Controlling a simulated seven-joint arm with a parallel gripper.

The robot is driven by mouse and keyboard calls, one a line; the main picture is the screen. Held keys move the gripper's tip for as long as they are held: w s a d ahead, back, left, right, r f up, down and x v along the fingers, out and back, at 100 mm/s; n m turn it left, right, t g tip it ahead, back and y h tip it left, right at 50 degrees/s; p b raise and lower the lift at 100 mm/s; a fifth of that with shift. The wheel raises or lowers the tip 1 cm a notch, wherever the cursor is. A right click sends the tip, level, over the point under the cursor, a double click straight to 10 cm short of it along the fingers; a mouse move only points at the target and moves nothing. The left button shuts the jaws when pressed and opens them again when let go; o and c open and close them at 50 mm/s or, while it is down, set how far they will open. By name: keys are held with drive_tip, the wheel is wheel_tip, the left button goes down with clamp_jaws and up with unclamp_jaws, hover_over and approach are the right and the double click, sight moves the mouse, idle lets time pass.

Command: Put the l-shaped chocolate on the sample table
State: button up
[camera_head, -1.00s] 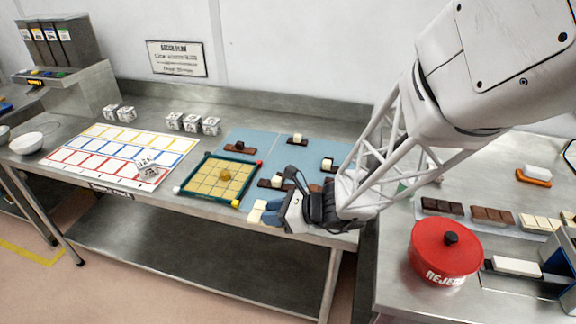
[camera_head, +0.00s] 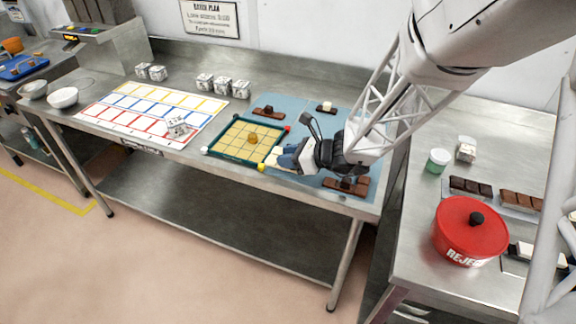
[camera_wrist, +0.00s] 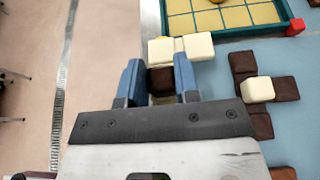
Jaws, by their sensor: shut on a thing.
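My gripper (camera_head: 284,160) is at the right side of the green-framed board, near the front edge of the middle table. In the wrist view its blue fingers (camera_wrist: 158,82) are shut on the dark brown block of a chocolate piece. Cream blocks (camera_wrist: 198,46) of that piece stick out past the fingertips, one to the right, so it looks L-shaped. Its cream part (camera_head: 273,160) also shows in the head view. My fingers hide part of it. I cannot tell whether it touches the surface below, nor which surface is the sample table.
The green-framed board (camera_head: 232,159) with yellow squares lies close by. Brown chocolate pieces (camera_head: 345,187) lie on the blue mat (camera_head: 292,112). A card with coloured boxes (camera_head: 105,120) lies left. A red reject pot (camera_head: 470,235) stands on the right table. A blue tray (camera_head: 22,67) is far left.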

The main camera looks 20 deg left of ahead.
drive_tip(key=shift+f, duration=0.1)
drive_tip(key=shift+f, duration=1.65)
drive_tip(key=o, duration=1)
drive_tip(key=shift+f, duration=0.1)
drive_tip(key=shift+c, duration=0.2)
drive_tip(key=shift+v, duration=6.05)
